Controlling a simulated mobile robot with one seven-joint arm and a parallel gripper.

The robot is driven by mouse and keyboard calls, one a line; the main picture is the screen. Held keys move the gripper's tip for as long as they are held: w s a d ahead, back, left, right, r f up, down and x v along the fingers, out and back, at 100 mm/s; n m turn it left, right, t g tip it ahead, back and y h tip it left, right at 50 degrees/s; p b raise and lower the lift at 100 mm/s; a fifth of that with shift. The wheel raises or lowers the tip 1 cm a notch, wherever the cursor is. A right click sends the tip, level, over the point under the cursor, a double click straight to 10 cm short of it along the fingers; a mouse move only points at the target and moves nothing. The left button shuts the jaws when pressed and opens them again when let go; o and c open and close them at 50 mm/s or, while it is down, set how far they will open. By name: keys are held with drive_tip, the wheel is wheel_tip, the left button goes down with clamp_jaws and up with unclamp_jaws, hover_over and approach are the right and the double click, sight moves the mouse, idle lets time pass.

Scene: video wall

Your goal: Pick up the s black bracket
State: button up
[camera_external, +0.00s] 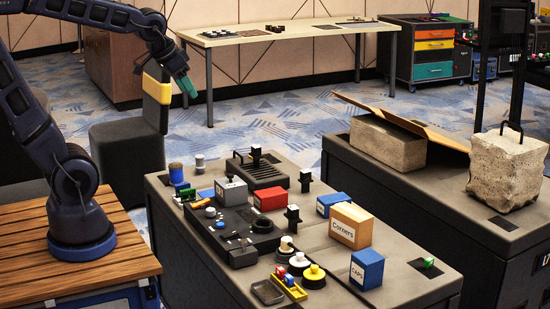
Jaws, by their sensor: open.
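Several small black upright pieces stand on the dark workbench (330,262): one at the back (256,157), one right of the middle (305,179) and one nearer the front (292,216). Any of them could be the black bracket; I cannot tell which from this view. My gripper (187,87) is at the upper left, high above and behind the bench's left end, with its green-tipped fingers pointing down. It is open and seems empty, well apart from all the black pieces.
Around the pieces are a red box (270,197), a grey box (231,190), a "Corners" box (350,226) and a blue-and-white CAPS box (367,269). Round black, white and yellow pieces (314,276) sit in front. A second bench (440,190) with stone blocks stands at right.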

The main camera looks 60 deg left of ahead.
sight(302, 172)
drive_tip(key=w+a+f+t, duration=0.1)
drive_tip(key=w+a+f, duration=0.3)
drive_tip(key=w, duration=0.6)
drive_tip(key=w+a+f+t+y, duration=0.15)
drive_tip(key=w+a+f, duration=0.3)
drive_tip(key=w, duration=0.45)
drive_tip(key=w+a+f+t+h, duration=0.1)
drive_tip(key=w+a+f, duration=0.3)
drive_tip(key=w, duration=0.6)
drive_tip(key=w+a+f+t, duration=0.1)
drive_tip(key=w+a+f, duration=0.1)
drive_tip(key=w+f, duration=0.3)
drive_tip(key=w+a+f+t+h, duration=0.1)
drive_tip(key=w+f, duration=0.3)
drive_tip(key=f, duration=1)
drive_tip(key=w+a+f+m+t+h, duration=0.1)
drive_tip(key=w+a+f, duration=0.3)
drive_tip(key=f, duration=0.5)
drive_tip(key=shift+w+f+t, duration=0.2)
drive_tip(key=shift+w+t, duration=0.45)
drive_tip(key=shift+w, duration=0.2)
drive_tip(key=shift+x, duration=3.2)
drive_tip(key=shift+r, duration=0.2)
